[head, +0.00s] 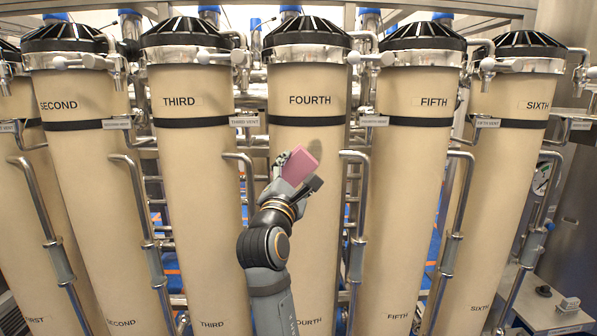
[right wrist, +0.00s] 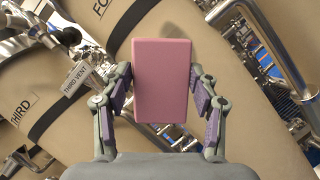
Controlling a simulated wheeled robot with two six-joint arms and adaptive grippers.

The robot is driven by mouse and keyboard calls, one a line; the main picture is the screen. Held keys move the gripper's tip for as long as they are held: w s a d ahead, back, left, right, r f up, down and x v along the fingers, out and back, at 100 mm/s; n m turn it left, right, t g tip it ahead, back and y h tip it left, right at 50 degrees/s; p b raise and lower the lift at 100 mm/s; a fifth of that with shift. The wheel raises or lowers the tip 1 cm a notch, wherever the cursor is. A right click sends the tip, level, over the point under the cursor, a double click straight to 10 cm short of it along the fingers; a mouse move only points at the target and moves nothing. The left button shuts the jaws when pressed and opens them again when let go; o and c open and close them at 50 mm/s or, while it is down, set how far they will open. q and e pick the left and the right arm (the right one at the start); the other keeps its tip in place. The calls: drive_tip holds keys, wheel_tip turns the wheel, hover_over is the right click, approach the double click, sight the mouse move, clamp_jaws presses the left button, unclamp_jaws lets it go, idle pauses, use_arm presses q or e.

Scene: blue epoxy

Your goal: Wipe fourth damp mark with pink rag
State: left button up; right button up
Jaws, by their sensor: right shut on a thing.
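The pink rag (head: 299,166) looks like a flat pink block. My right gripper (head: 297,178) is shut on it, in front of the column labelled FOURTH (head: 310,84). In the right wrist view the rag (right wrist: 162,80) stands upright between the two fingers. A faint darker patch, seemingly the fourth damp mark (head: 326,149), shows on this column below its black band, just above and right of the rag. The rag and gripper may hide part of it. I cannot tell whether the rag touches the column. My left gripper is not in view.
Similar columns labelled THIRD (head: 182,84) and FIFTH (head: 432,84) stand on either side. Bent metal pipes (head: 356,215) run between the columns, close to my right arm. Small vent labels (head: 374,121) and valves stick out near the bands.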

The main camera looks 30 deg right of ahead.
drive_tip(key=w+d, duration=0.2)
drive_tip(key=w, duration=0.1)
drive_tip(key=shift+w+d+f, duration=0.25)
drive_tip(key=shift+d+f, duration=0.1)
drive_tip(key=shift+d, duration=0.05)
drive_tip(key=shift+w+d, duration=0.4)
drive_tip(key=shift+w, duration=0.2)
drive_tip(key=shift+a+r, duration=0.15)
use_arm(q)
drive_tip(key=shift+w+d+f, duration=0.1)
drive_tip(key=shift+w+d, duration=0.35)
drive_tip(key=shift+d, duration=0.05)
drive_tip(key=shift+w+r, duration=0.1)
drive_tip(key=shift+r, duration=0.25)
use_arm(e)
drive_tip(key=shift+w+d, duration=0.65)
drive_tip(key=shift+w, duration=0.25)
